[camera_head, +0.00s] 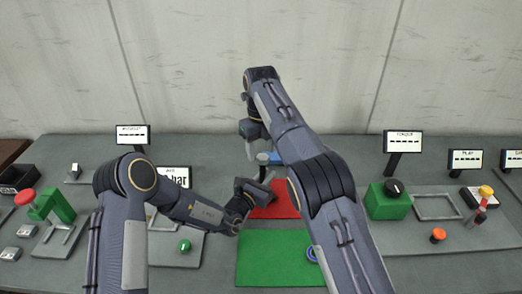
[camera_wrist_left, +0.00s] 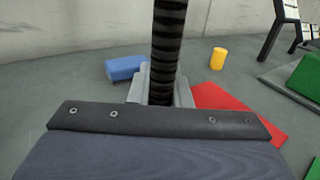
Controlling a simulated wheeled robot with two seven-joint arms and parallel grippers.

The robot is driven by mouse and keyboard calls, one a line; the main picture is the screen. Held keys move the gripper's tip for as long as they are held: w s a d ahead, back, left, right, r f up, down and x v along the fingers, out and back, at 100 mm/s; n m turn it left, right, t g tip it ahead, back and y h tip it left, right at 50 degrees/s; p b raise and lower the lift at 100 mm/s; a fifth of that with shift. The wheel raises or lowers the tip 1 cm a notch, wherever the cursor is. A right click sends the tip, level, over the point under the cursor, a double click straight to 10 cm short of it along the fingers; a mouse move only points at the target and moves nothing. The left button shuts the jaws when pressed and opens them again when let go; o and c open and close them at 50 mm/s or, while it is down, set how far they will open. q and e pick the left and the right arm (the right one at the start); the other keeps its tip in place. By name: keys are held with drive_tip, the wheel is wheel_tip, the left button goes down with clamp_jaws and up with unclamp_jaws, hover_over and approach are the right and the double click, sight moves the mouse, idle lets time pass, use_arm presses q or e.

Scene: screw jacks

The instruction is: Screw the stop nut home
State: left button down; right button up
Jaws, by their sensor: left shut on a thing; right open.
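A black threaded rod (camera_wrist_left: 168,45) rises out of the top of the left wrist view. My left gripper (camera_wrist_left: 160,92) is shut around its lower part. In the head view my left gripper (camera_head: 264,184) is over the red mat (camera_head: 284,205), its hold too small to make out. My right gripper (camera_head: 254,152) hangs above and behind it, open, partly hidden by its own arm. A small blue thing (camera_head: 262,157) shows just below it; I cannot tell whether this is the stop nut. A blue ring (camera_head: 312,253) lies on the green mat (camera_head: 265,262), partly behind my right arm.
A blue block (camera_wrist_left: 126,67) and a yellow cylinder (camera_wrist_left: 217,59) stand behind the rod. A green box with a black knob (camera_head: 388,200) is at right. A green frame with a red button (camera_head: 50,204) is at left. Several small signs stand along the back.

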drive_tip(key=shift+r, duration=1.75)
